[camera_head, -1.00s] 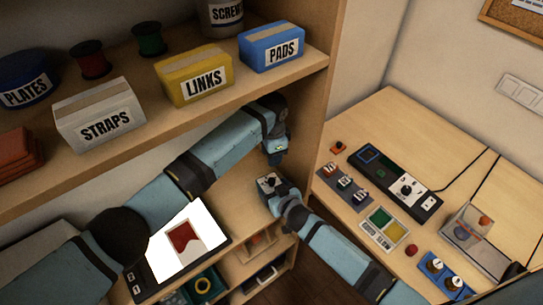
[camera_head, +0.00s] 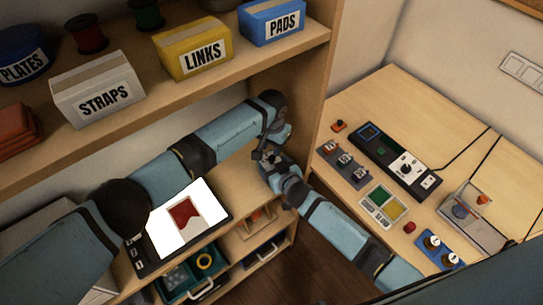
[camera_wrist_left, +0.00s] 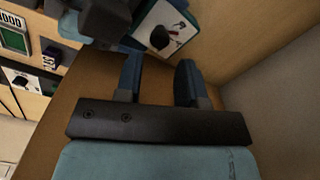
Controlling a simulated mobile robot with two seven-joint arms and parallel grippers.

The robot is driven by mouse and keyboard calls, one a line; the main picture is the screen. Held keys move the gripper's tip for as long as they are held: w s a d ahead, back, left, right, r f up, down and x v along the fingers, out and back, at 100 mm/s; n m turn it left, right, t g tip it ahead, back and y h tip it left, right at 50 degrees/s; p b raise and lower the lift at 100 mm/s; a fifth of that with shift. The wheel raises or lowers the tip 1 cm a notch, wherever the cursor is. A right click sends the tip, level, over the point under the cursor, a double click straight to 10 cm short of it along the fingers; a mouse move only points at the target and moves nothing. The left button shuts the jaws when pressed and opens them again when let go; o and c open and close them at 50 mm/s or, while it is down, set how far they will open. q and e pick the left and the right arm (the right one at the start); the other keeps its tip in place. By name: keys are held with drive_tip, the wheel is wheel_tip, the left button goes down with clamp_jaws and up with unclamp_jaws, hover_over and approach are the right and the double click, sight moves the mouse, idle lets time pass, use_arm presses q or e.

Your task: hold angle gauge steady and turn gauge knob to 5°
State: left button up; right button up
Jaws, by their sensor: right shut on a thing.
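The angle gauge (camera_wrist_left: 178,18) is a small pale plate with a black knob (camera_wrist_left: 160,37), at the top of the left wrist view. In the head view the gauge (camera_head: 268,157) is small and partly covered by my grippers. My right gripper (camera_head: 273,163) is shut on the gauge and holds it up in front of the shelf unit. My left gripper (camera_head: 272,142) is just above the gauge in the head view. In the left wrist view its two blue fingers (camera_wrist_left: 160,75) stand apart with nothing between them, short of the knob. The gauge's angle reading cannot be made out.
The shelf unit's side panel (camera_head: 315,120) stands close behind the grippers. A lower shelf holds a tablet-like screen (camera_head: 188,218). The desk (camera_head: 350,95) at right carries a control panel (camera_head: 395,160), switches and a blue two-knob box (camera_head: 437,248). Boxes, including LINKS (camera_head: 200,57), fill the upper shelf.

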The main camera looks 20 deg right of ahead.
sight(272, 158)
use_arm(q)
wheel_tip(272, 158, down, 6)
drive_tip(key=shift+r, duration=0.1)
drive_tip(key=c, duration=0.7)
